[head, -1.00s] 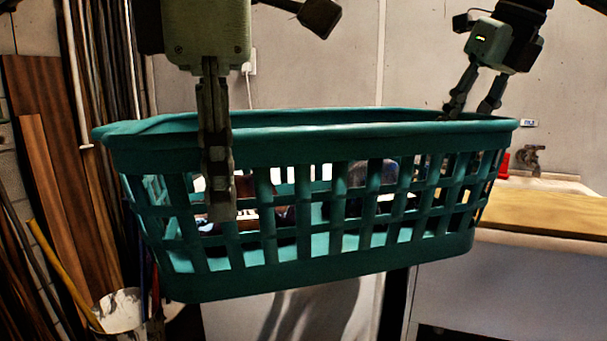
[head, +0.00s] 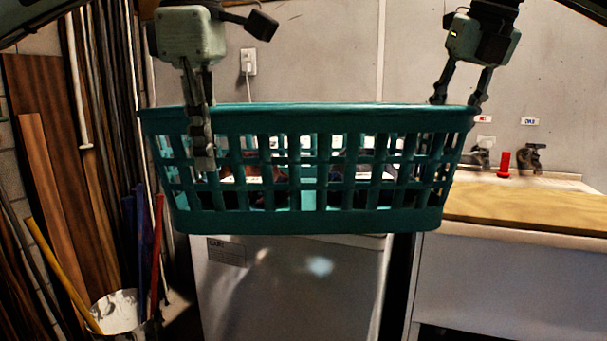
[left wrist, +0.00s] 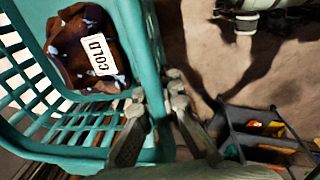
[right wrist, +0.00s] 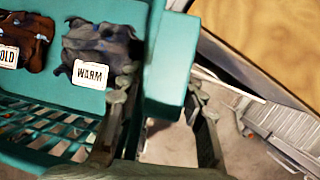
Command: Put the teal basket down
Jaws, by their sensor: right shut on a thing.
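The teal basket (head: 325,122) is upright and level, with its long side facing me. My left gripper (head: 201,163) is at the left part of its near rim. The left wrist view shows the rim between its fingers. My right gripper (head: 458,101) is shut on the rim at the right end. In the basket lie a brown cloth with a COLD card (left wrist: 100,54) and a grey cloth with a WARM card (right wrist: 90,73). The basket's underside lines up with the top of a white appliance (head: 290,285); I cannot tell whether they touch.
A wooden counter (head: 535,207) stands at the right, with a red object (head: 504,163) and taps behind it. Planks (head: 50,150) and poles lean at the left beside a white bucket (head: 117,308). A wall with an outlet (head: 248,62) closes the back.

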